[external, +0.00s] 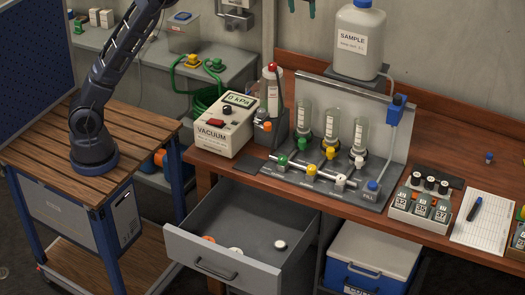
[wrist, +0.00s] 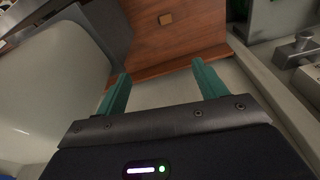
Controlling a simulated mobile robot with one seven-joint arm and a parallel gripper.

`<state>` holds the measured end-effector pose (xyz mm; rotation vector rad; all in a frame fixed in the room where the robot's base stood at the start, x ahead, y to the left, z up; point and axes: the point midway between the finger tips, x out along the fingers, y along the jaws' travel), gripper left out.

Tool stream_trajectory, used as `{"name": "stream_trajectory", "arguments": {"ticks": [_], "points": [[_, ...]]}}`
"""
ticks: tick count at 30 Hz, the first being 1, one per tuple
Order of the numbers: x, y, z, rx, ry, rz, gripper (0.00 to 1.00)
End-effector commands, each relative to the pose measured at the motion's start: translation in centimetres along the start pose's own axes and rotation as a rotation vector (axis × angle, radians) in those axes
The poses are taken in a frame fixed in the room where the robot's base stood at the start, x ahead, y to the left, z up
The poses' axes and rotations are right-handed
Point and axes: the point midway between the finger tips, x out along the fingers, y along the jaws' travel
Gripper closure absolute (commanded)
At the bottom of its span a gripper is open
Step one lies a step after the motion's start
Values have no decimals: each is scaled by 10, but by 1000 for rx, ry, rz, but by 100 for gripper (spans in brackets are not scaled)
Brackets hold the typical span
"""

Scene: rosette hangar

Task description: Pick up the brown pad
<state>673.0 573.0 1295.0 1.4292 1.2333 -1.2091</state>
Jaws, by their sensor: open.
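In the external view only the teal fingertips of my gripper (external: 299,7) show, at the top edge, up near the back wall and left of the sample jug.
The white sample jug (external: 358,40) stands on a grey panel rig (external: 390,130) with several glass cylinders. The vacuum box (external: 226,122) stands to its left. An open drawer (external: 226,268) juts out below the bench. A large pale rounded body (wrist: 55,85) fills the wrist view's left side.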

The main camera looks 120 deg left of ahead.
Motion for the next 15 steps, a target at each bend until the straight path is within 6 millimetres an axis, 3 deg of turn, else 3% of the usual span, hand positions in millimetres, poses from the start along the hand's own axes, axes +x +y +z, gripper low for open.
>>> {"name": "stream_trajectory", "arguments": {"ticks": [12, 15], "points": [[28, -15, -37, -65, 0, -28, 29], [43, -15, -34, -64, -2, -29, 29]]}}
